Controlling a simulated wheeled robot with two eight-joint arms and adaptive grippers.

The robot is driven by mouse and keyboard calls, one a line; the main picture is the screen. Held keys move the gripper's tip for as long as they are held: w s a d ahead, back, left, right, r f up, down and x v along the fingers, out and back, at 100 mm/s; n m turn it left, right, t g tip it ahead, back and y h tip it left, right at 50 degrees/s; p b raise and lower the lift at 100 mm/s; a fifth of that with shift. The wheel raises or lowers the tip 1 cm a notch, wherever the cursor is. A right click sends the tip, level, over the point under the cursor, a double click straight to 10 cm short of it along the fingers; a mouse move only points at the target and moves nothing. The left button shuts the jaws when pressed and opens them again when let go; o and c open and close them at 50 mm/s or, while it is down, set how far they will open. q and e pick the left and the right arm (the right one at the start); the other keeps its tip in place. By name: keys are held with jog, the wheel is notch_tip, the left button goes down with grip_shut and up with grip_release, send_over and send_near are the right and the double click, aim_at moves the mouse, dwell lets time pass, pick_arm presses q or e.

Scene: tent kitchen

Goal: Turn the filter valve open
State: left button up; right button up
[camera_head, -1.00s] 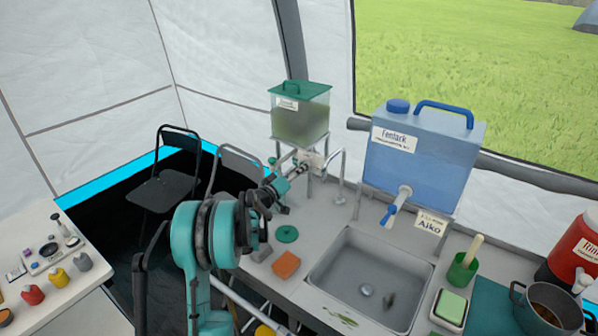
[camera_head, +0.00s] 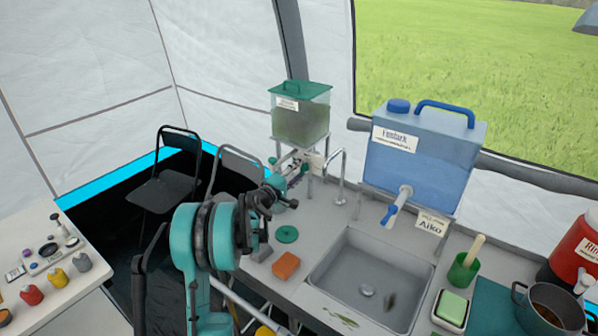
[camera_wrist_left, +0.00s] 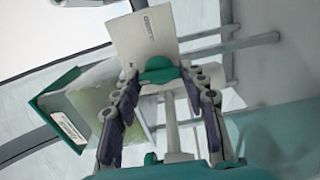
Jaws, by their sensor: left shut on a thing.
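The filter is a clear tank (camera_head: 300,122) of murky green water with a green lid, standing on a metal frame at the back of the counter. It also shows tilted in the left wrist view (camera_wrist_left: 90,105). The filter valve's green handle (camera_wrist_left: 160,72) sits below the tank, in front of a white tag. My left gripper (camera_head: 297,168) reaches the valve from the front left. In the left wrist view, its dark-padded fingers (camera_wrist_left: 160,90) are on either side of the handle, shut on it. In the head view the gripper hides most of the valve. My right gripper is not in view.
A metal faucet (camera_head: 341,180) stands just right of the filter, by the sink (camera_head: 330,280). A blue water container (camera_head: 425,155) stands farther right. An orange sponge (camera_head: 286,265) and a green disc (camera_head: 287,234) lie on the counter. Folding chairs (camera_head: 165,190) stand behind left.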

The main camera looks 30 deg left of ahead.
pick_arm(q)
jog(key=shift+n, duration=0.3)
jog(key=o, duration=1.2)
jog(key=shift+c, duration=0.2)
jog(key=shift+s, duration=0.15)
jog(key=s+a, duration=0.1)
jog(key=s, duration=1)
jog(key=shift+s, duration=0.4)
